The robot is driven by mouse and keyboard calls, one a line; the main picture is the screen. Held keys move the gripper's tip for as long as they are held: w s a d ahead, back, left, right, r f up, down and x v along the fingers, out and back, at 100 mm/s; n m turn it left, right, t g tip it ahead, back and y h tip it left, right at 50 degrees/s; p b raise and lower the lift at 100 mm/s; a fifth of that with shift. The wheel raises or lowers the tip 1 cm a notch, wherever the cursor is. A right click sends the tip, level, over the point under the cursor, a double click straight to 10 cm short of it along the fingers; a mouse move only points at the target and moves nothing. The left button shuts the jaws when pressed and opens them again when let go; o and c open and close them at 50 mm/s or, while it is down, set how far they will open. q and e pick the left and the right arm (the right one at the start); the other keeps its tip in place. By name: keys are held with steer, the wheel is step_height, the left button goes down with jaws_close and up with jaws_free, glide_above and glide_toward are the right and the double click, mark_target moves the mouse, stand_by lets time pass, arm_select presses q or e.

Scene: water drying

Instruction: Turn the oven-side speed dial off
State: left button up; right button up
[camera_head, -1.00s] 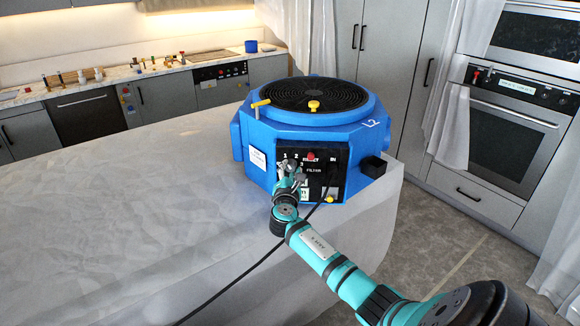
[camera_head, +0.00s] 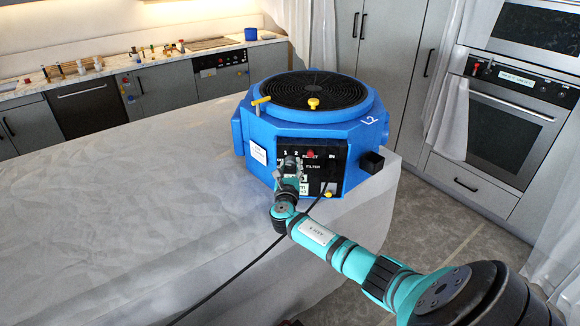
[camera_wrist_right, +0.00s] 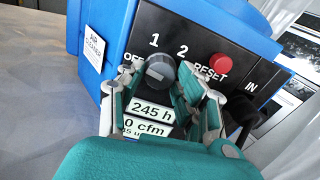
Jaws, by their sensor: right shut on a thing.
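The blue air cleaner (camera_head: 258,130) stands on a sheet-covered surface, with a black control panel (camera_head: 325,165) facing me. In the right wrist view, the grey speed dial (camera_wrist_right: 160,72) sits among the labels OFF, 1 and 2. A pale mark shows on its upper part; I cannot tell exactly which label it points to. My right gripper (camera_head: 288,166) is at the panel's left part. In the wrist view its fingers (camera_wrist_right: 155,88) are on both sides of the dial and shut on it. The gripper hides most of the dial in the head view. My left gripper is out of view.
A red reset button (camera_wrist_right: 220,64) is close to the right finger. A black cable (camera_head: 255,262) runs down from the panel across the sheet (camera_head: 110,220). An oven (camera_head: 510,130) stands at the right, and a counter runs along the back left.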

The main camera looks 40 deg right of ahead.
steer(key=shift+f+n, duration=0.2)
steer(key=shift+n, duration=0.8)
steer(key=o, duration=0.9)
steer(key=shift+o, duration=1.2)
steer(key=shift+r, duration=0.1)
steer(key=v, duration=1.2)
